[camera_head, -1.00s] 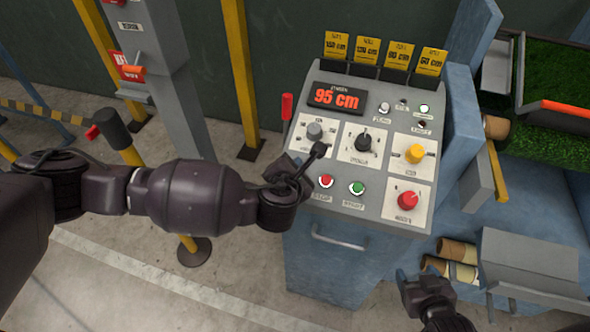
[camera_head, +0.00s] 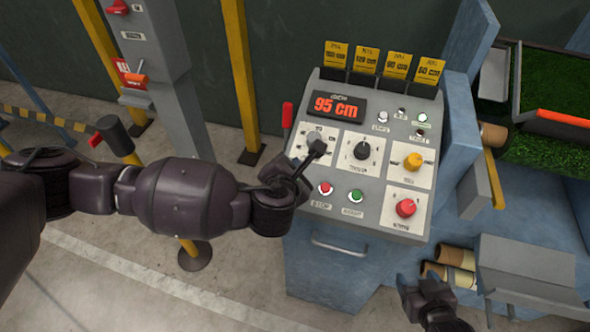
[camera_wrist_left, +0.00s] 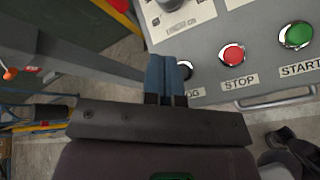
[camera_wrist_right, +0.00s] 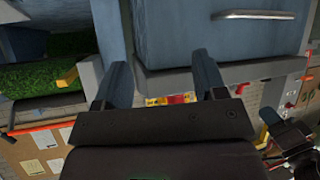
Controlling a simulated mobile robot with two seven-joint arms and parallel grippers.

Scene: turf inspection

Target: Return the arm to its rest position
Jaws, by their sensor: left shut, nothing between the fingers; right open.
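My left arm reaches in from the left in the head view. Its gripper (camera_head: 316,148) is shut and empty in front of the left part of the grey control panel (camera_head: 375,212), overlapping the grey knob (camera_head: 315,136) in the picture. In the left wrist view, the shut fingers (camera_wrist_left: 167,78) are left of the red STOP button (camera_wrist_left: 232,54), with a black button partly hidden beside them; contact cannot be told. My right gripper (camera_head: 425,292) is low at the right of the console. In the right wrist view, its fingers (camera_wrist_right: 163,78) are apart with nothing held.
The panel display (camera_head: 338,104) reads 95 cm, with yellow cards (camera_head: 382,60) behind it. A red-handled lever (camera_head: 287,115) stands at the panel's left edge. Rolled pieces (camera_head: 455,258) and a grey tray (camera_head: 527,265) lie right of the console. Yellow posts (camera_head: 241,80) stand at the left.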

